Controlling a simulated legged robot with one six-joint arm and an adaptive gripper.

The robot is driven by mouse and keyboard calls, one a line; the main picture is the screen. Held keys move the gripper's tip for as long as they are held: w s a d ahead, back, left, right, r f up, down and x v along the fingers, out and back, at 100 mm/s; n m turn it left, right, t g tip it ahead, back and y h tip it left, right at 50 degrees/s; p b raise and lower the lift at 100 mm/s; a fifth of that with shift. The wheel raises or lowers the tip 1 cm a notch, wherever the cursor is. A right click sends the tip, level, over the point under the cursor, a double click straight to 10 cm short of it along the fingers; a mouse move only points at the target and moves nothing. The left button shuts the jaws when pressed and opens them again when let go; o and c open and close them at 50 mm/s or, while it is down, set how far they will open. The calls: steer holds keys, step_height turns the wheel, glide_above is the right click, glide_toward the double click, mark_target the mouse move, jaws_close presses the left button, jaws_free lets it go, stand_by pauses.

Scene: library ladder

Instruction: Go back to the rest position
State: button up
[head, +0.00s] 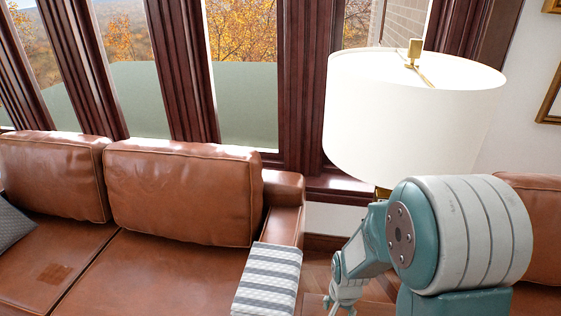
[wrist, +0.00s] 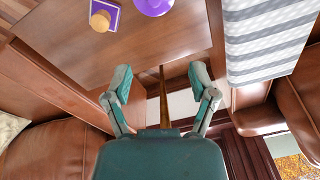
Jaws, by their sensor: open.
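My gripper (wrist: 158,82) is open in the wrist view, its two teal fingers spread apart with nothing held between them. Beyond the fingers is the edge of a brown wooden table top (wrist: 130,50). A thin brass-coloured rod (wrist: 163,100) shows in the gap between the fingers; I cannot tell how far off it is. In the head view my arm is at the lower right, in front of the lamp, and only part of my gripper (head: 346,292) shows low in the picture.
A white-shaded lamp (head: 405,115) stands close behind my arm. A brown leather sofa (head: 185,190) has a striped cloth (head: 268,280) over its arm. The table bears a purple round object (wrist: 153,5) and a purple square piece with a wooden knob (wrist: 100,21). Windows line the back.

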steer(key=s+r+n+t, duration=0.2)
steer(key=s+r, duration=0.5)
steer(key=r, duration=0.6)
steer(key=s+r+n+t, duration=0.2)
steer(key=s+r+n, duration=0.2)
steer(key=s+r, duration=0.4)
step_height(320, 180, up, 6)
steer(key=shift+f+t, duration=0.1)
steer(key=shift+t, duration=0.3)
steer(key=shift+s+a, duration=0.1)
stand_by(0.4)
